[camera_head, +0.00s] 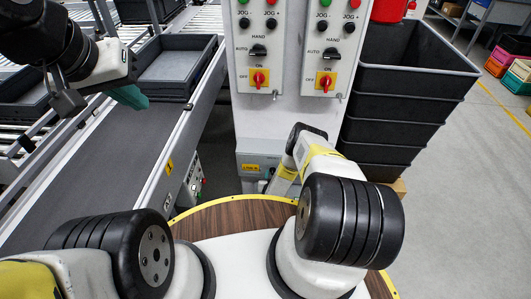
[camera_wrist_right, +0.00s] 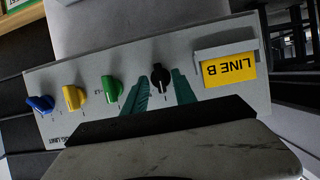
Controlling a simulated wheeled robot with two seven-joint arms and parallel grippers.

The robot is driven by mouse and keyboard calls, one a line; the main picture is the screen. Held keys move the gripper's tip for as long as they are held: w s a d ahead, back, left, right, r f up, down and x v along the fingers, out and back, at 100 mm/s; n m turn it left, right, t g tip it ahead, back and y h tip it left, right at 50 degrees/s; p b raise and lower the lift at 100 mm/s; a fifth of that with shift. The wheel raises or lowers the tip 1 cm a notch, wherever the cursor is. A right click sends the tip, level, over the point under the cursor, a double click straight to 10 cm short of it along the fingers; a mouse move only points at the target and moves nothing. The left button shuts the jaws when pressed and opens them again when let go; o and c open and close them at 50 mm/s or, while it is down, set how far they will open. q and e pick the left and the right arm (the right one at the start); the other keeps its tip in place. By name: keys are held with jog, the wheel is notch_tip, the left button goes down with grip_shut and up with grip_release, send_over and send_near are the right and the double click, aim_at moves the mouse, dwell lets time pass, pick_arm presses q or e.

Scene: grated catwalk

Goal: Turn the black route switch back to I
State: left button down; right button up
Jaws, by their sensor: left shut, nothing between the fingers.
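The black route switch (camera_wrist_right: 160,77) shows in the right wrist view on a grey panel (camera_wrist_right: 225,98), beside a yellow LINE B label that appears upside down. My right gripper (camera_wrist_right: 162,80) is open, its green fingertips on either side of the switch. I cannot tell whether they touch it. The marks around the switch are too small to read. In the head view my right arm hides most of the panel, and the right fingertips are not visible. My left gripper (camera_head: 128,97) is shut and empty at the upper left, over the conveyor side.
Green (camera_wrist_right: 112,88), yellow (camera_wrist_right: 75,97) and blue (camera_wrist_right: 41,104) knobs sit in a row along the panel. In the head view, two larger control panels with red switches (camera_head: 259,78) stand above. Stacked black crates (camera_head: 410,65) stand right; a conveyor (camera_head: 100,140) runs left.

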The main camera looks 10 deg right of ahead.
jog(key=v, duration=0.7)
jog(key=shift+s, duration=0.35)
jog(key=shift+a, duration=0.1)
